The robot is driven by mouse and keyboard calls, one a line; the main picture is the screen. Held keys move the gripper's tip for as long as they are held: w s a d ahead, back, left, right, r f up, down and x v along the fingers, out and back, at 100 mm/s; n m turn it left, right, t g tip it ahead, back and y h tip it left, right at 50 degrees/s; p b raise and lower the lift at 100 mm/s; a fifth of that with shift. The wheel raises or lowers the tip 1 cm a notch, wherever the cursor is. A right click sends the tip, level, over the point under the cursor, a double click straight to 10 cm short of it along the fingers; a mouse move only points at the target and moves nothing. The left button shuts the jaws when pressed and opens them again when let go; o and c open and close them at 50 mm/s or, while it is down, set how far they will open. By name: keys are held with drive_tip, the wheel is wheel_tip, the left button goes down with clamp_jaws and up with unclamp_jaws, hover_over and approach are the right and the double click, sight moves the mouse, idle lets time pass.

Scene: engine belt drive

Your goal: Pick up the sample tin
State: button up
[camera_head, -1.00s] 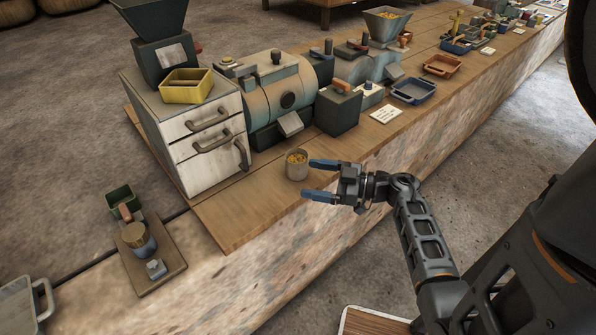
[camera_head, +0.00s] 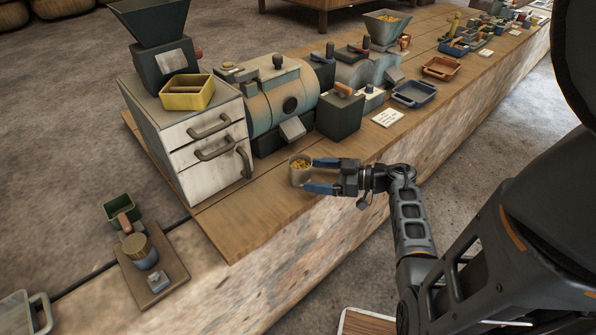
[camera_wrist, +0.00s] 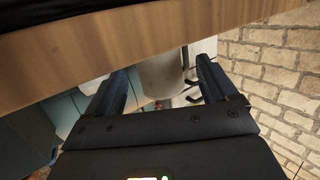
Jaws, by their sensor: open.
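The sample tin (camera_head: 299,176) is a small pale round tin with yellow bits in its open top. It stands upright on the wooden bench in the head view. My gripper (camera_head: 312,176) is open, with its two blue fingers level and reaching left to the tin. The fingertips are at the tin's right side, one toward the back and one toward the front. In the wrist view the pale tin (camera_wrist: 160,76) shows between the fingers of my gripper (camera_wrist: 165,75), near their tips. I cannot tell whether either finger touches it.
A white drawer cabinet (camera_head: 212,150) with a yellow tray (camera_head: 187,104) stands behind and left of the tin. A blue-grey drum machine (camera_head: 262,105) and a dark box (camera_head: 340,118) stand behind. The wooden bench (camera_head: 235,230) is clear left of the tin, toward its front edge.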

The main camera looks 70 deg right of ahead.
sight(296, 159)
drive_tip(key=w, duration=0.4)
drive_tip(key=w+f, duration=0.1)
drive_tip(key=w, duration=0.2)
drive_tip(key=shift+p, duration=0.35)
drive_tip(key=c, duration=1.1)
drive_tip(key=shift+c, duration=0.2)
drive_tip(key=shift+r, duration=0.1)
drive_tip(key=shift+r, duration=0.45)
drive_tip(key=r, duration=0.3)
drive_tip(key=shift+s+d+r, duration=0.2)
drive_tip(key=shift+s+r, duration=0.05)
drive_tip(key=shift+s, duration=0.05)
drive_tip(key=s+d+r, duration=0.6)
drive_tip(key=s, duration=0.3)
drive_tip(key=shift+r, duration=0.2)
